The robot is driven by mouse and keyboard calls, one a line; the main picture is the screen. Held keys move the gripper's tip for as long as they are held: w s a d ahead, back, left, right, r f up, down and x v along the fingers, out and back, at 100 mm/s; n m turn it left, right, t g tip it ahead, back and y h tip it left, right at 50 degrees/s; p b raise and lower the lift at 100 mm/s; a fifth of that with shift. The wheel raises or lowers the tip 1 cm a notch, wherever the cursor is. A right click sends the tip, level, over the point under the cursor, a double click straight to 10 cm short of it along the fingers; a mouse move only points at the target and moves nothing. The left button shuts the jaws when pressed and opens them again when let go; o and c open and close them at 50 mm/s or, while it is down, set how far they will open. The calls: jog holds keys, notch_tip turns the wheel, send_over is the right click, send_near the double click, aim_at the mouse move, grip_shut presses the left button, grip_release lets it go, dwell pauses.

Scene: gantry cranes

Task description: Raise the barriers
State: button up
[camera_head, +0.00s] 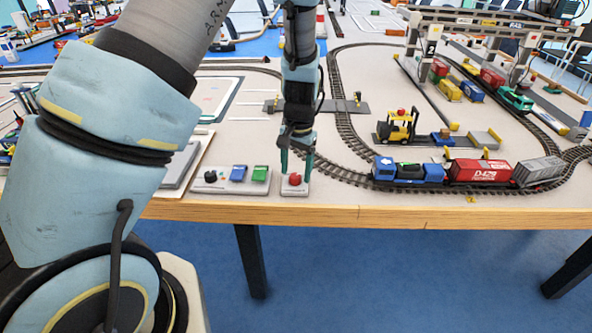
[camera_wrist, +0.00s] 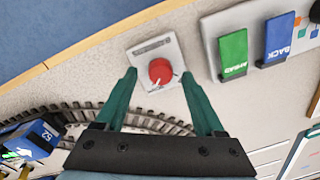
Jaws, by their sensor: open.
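A red push button (camera_head: 295,179) sits on a small light-grey box (camera_head: 290,190) near the table's front edge. My gripper (camera_head: 297,165) points down over this box, with its two teal fingers apart and nothing between them visibly gripped. In the wrist view the red button (camera_wrist: 160,71) shows between the open fingertips (camera_wrist: 158,80); its box label is too small to read. Whether the fingers touch the box, I cannot tell. Behind my arm, a grey level crossing (camera_head: 342,106) spans the track, with small yellow posts (camera_head: 357,97). Its barrier arms are too small to make out.
Left of the button is a control panel (camera_head: 220,187) with a black knob, a blue BACK switch (camera_wrist: 278,38) and a green AHEAD switch (camera_wrist: 233,54). A blue locomotive (camera_head: 408,170) with wagons stands right on the track. A yellow forklift (camera_head: 398,127) and gantry cranes stand beyond.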

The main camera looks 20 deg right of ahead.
jog(key=shift+f, duration=0.55)
grip_shut()
